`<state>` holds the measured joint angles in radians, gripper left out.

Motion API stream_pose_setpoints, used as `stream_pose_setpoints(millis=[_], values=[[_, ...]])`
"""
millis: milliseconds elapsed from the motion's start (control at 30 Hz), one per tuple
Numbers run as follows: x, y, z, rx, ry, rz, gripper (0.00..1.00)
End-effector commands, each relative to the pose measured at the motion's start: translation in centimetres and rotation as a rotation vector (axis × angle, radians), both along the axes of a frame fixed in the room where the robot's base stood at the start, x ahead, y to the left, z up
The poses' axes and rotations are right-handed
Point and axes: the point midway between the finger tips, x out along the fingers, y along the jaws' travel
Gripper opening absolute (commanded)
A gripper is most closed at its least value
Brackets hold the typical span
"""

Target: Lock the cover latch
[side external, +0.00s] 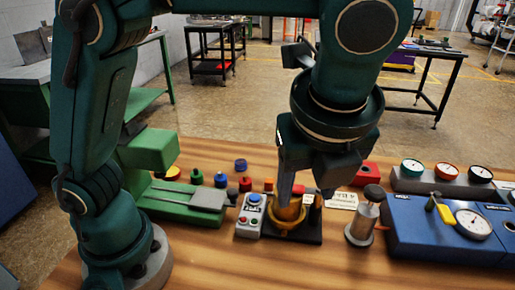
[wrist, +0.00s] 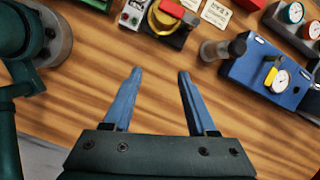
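A small furnace unit with a round yellow-gold body (side external: 290,221) stands on a black base (side external: 306,239) near the middle of the table. In the wrist view its yellow round part (wrist: 158,20) is at the top edge, with a red piece (wrist: 172,8) on it and part cut off. I cannot tell which part is the cover latch or how it is set. My gripper (wrist: 160,72) is open, with nothing between its blue-grey fingers. In the side view my gripper (side external: 303,193) hangs in front of the furnace and hides part of it.
A grey control box (side external: 249,216) with buttons stands left of the furnace. A metal cylinder with a dark knob (side external: 366,222) and a blue gauge box (side external: 430,235) with a yellow-handled valve stand right. A green slide fixture (side external: 178,203) is left. Bare wood shows in front.

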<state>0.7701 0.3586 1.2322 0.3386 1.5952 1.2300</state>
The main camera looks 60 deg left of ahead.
Motion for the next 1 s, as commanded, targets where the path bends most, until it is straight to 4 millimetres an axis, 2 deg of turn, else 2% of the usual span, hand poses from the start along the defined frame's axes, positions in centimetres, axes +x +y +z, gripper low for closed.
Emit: stream_pose_setpoints(millis=[100,267,400,500,700,833,1000], values=[[0.4,-0.1,-0.8,-0.094,-0.010,0.219,0.57],[2.5,1.6,-2.1,-0.234,-0.013,0.658,0.57],[4.7,4.2,-2.9,-0.326,-0.011,1.029,0.57],[5.8,6.4,-3.3,-0.363,-0.008,1.218,0.57],[6.7,9.4,-3.7,-0.370,-0.010,1.335,0.57],[6.8,9.6,-4.4,-0.367,-0.010,1.343,0.57],[6.7,9.6,-6.5,-0.365,-0.009,1.340,0.57]])
